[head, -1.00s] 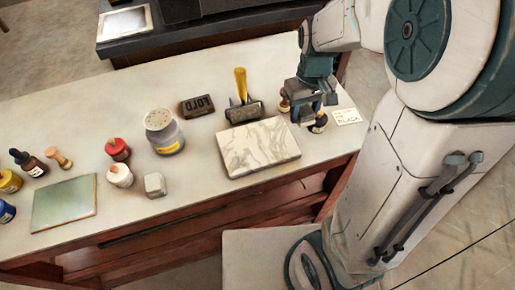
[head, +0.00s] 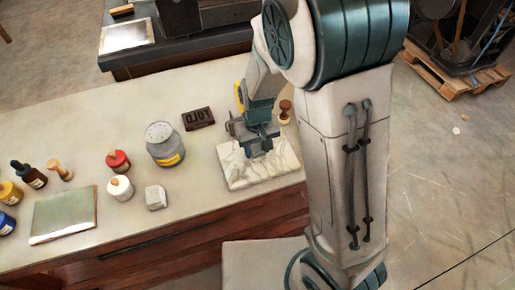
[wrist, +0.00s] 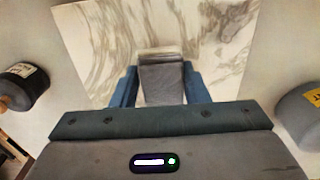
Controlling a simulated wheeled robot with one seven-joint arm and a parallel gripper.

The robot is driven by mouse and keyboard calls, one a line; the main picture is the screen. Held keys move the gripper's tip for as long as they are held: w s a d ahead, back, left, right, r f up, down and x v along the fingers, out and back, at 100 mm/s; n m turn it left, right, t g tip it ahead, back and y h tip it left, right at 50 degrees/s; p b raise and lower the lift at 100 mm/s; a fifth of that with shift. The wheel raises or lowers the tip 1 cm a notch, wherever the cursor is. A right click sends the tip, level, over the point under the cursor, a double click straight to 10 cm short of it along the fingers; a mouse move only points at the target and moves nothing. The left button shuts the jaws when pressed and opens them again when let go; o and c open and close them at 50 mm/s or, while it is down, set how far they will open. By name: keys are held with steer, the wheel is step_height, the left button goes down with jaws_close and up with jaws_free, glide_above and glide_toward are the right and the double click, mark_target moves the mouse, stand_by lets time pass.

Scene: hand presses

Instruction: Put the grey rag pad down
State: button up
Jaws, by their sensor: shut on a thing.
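My gripper (head: 262,148) is over the white marble slab (head: 236,177), at its far part. In the wrist view its blue fingers are shut on the grey rag pad (wrist: 161,80), one finger on each side. The pad is a small dark grey block with a paler far edge. The slab's veined top (wrist: 205,38) spreads beneath and beyond the pad. I cannot tell whether the pad touches the slab. In the head view my gripper hides the pad.
A grey jar (head: 165,150) stands left of the slab, with a pale grey block (head: 156,197) nearer the front. A wooden-knobbed tool (head: 285,108) is right of my gripper. The dark FOLD block (head: 198,118) lies behind. A green plate (head: 64,214) lies far left.

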steer(key=shift+f, duration=0.5)
steer(key=shift+f, duration=0.1)
steer(key=shift+f+b, duration=0.25)
steer(key=shift+b, duration=0.1)
steer(key=o, duration=1)
steer(key=shift+s, duration=0.1)
steer(key=shift+a, duration=0.1)
steer(key=shift+d, duration=0.3)
steer(key=shift+d, duration=0.15)
steer(key=shift+s+f, duration=0.1)
